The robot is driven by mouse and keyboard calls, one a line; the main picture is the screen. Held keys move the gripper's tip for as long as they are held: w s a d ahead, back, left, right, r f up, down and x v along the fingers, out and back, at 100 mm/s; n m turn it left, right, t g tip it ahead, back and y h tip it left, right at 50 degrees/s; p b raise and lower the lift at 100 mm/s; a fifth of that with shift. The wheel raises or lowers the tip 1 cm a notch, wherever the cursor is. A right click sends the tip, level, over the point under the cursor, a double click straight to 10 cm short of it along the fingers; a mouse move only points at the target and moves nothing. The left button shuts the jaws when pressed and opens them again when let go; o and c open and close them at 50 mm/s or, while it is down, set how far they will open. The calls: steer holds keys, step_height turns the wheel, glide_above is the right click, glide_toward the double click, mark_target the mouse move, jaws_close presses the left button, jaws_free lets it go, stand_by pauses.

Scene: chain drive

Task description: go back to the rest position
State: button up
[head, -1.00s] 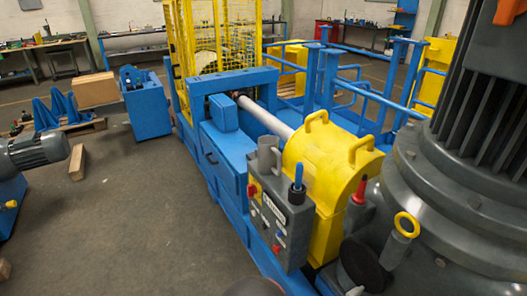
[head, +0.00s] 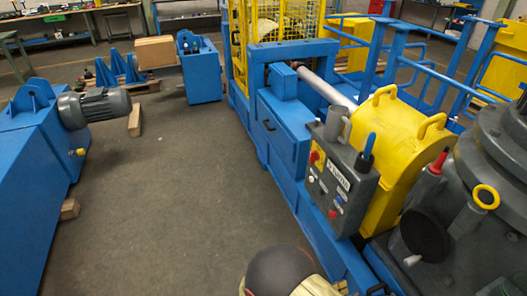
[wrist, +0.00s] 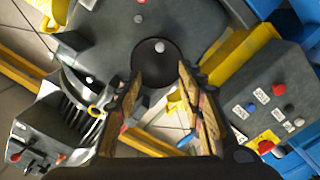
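My gripper (wrist: 160,76) shows in the wrist view with its two brown, worn-looking fingers apart. Nothing is held between them; pale floor and small yellow and blue parts show through the gap, beyond the fingers. A black round disc (wrist: 157,62) on a dark grey machine lies beyond the fingertips, and I cannot tell how far. In the head view a dark rounded part with cream edges at the bottom looks like part of my arm; the gripper's fingers are not seen there.
A grey control box (head: 338,180) with buttons stands beside a yellow guard (head: 405,150); the box also shows in the wrist view (wrist: 262,105). A large grey machine (head: 495,160) is at right. A blue machine with a grey motor (head: 95,107) is at left.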

steer(key=s+f+n+g+y, duration=0.2)
steer(key=s+n+g, duration=0.3)
steer(key=s+n, duration=0.25)
steer(key=s+a+r+n+g+y+p, duration=0.1)
steer(key=s+a+r+n+g+y, duration=0.1)
steer(key=a+r+n+g+y, duration=0.3)
steer(key=w+a+r+m+t+y+p, duration=0.1)
steer(key=a+r+t+y, duration=0.2)
steer(key=r, duration=0.5)
steer(key=w+a+r+m+t+y+p, duration=0.1)
steer(key=w+a+r+m+y, duration=0.15)
steer(key=r+y, duration=0.45)
steer(key=d+r+m+t+p, duration=0.1)
steer(key=d+r+t, duration=0.1)
steer(key=r, duration=0.7)
steer(key=d+r+m+t+p, duration=0.1)
steer(key=d+r+m+t, duration=0.1)
steer(key=r, duration=0.7)
steer(key=shift+d+r+t+p, duration=0.2)
steer(key=shift+d+t+p, duration=0.1)
steer(key=shift+t, duration=0.4)
